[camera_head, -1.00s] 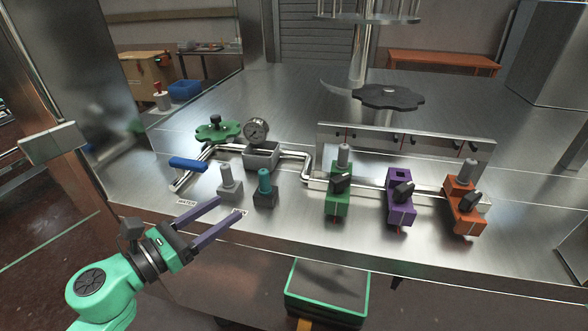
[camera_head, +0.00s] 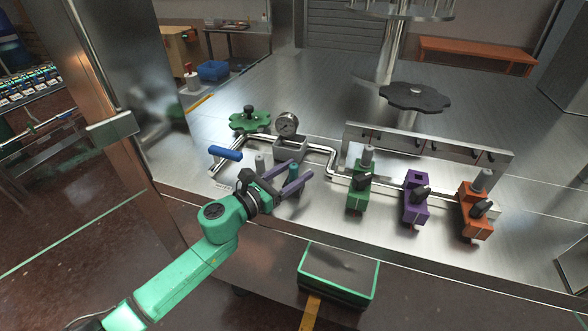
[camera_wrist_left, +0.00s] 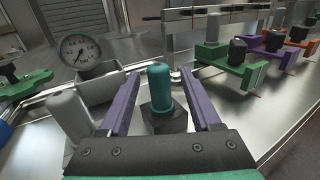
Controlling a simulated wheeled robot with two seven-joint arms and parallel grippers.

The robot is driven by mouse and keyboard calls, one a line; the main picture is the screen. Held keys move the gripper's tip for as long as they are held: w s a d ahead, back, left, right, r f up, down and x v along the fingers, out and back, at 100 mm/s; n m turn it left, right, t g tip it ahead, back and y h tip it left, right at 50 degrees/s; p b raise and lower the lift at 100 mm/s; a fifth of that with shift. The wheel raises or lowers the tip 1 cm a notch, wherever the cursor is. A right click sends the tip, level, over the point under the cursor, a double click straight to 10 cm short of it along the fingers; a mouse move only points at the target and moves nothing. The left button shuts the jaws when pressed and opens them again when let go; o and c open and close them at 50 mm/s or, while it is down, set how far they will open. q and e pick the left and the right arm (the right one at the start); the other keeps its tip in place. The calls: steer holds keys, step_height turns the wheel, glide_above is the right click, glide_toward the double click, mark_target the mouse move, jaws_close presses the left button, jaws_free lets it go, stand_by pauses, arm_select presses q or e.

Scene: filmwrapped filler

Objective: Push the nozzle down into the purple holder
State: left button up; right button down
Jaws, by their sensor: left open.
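A teal nozzle (camera_head: 293,173) stands upright in a dark square block on the steel counter. It also shows in the left wrist view (camera_wrist_left: 161,92), between my finger pads. My left gripper (camera_head: 301,168) is open, one purple finger on each side of the teal nozzle, with gaps visible on both sides. A grey nozzle (camera_wrist_left: 70,118) stands to the left of it, partly hidden by my gripper in the head view. The purple holder (camera_head: 415,200) is to the right, with an empty square opening on top and a black knob in front. My right gripper is not in view.
The green holder (camera_head: 357,200) and orange holder (camera_head: 474,215) flank the purple one, each with a grey nozzle. A pipe, a gauge (camera_head: 287,124), a green handwheel (camera_head: 249,120) and a blue lever (camera_head: 225,154) lie behind and left.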

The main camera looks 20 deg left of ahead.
arm_select(q)
steer(key=shift+f, duration=0.1)
jaws_close()
